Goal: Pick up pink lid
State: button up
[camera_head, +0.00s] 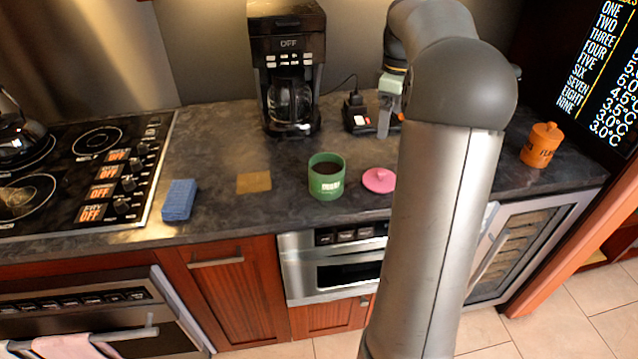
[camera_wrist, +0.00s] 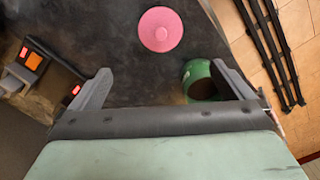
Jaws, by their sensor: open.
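The pink lid (camera_head: 378,180) is a round flat disc with a small knob, lying on the dark countertop just right of a green mug (camera_head: 326,178).
A black coffee maker (camera_head: 290,60) stands at the back. A small dark device with a red light (camera_head: 356,112) is near my gripper. A blue sponge (camera_head: 180,200), a brown square (camera_head: 254,182) and the stove (camera_head: 85,165) are left. An orange canister (camera_head: 541,145) stands right.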

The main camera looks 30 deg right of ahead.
jog(key=p, duration=0.1)
send_over(383, 172)
jog(key=f, duration=1.1)
jog(key=shift+w+d+f, duration=0.2)
jog(key=shift+w+f, duration=0.05)
jog(key=shift+s+a+f+p, duration=0.15)
jog(key=shift+f+p, duration=0.2)
jog(key=shift+f, duration=1.1)
jog(key=shift+s+a+f+p, duration=0.1)
jog(key=shift+f+p, duration=0.2)
jog(key=shift+f, duration=1.15)
jog(key=shift+w, duration=0.1)
jog(key=c, duration=0.9)
